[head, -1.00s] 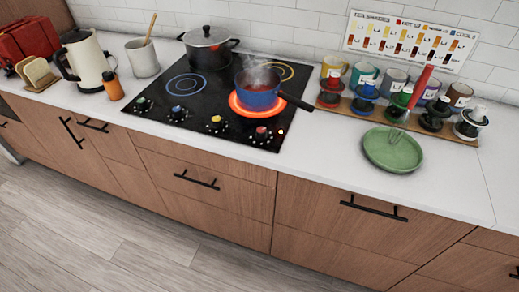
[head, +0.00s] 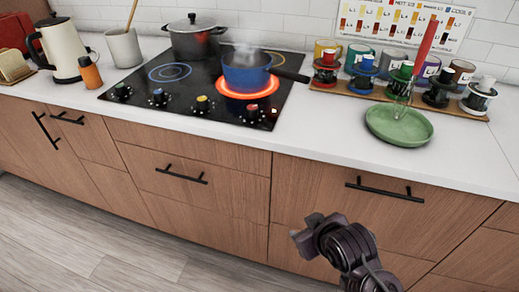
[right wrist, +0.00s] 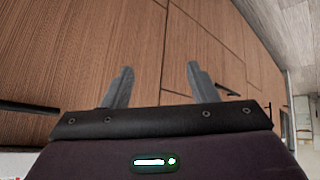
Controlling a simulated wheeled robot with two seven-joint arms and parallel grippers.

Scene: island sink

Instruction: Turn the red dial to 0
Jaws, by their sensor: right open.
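The red dial (head: 253,113) is the rightmost knob on the front edge of the black cooktop (head: 132,97). It is small here, and I cannot read its setting. The burner behind it glows orange-red under a steaming blue pot (head: 247,76). My right gripper (head: 302,236) is low in front of the wooden drawers, below and to the right of the dial and apart from it. In the right wrist view its two fingers (right wrist: 159,84) are spread with nothing between them, facing the drawer fronts. My left gripper is not in view.
Yellow (head: 202,103), blue (head: 158,96) and green (head: 122,90) dials line the same edge. A grey lidded pot (head: 194,42) stands at the back. A green plate (head: 398,128) with a whisk is to the right. The counter front between cooktop and plate is clear.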

